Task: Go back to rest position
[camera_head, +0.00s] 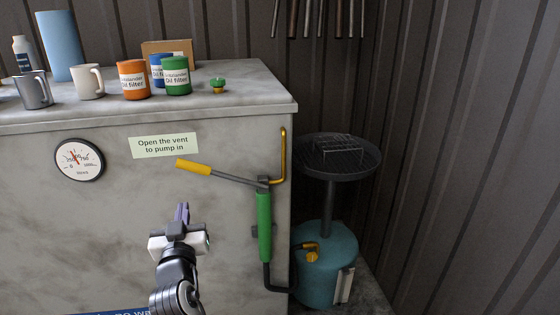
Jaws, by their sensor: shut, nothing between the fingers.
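My gripper (182,212) is in the lower middle of the head view, in front of the grey cabinet (110,220). Its purple-grey fingers point up and are shut with nothing between them. It is to the left of the green pump (264,228) and below the pump's yellow-gripped lever (194,167), apart from both. My arm comes up from the bottom edge of the picture.
A teal tank (327,265) with a black tray (338,157) above stands right.

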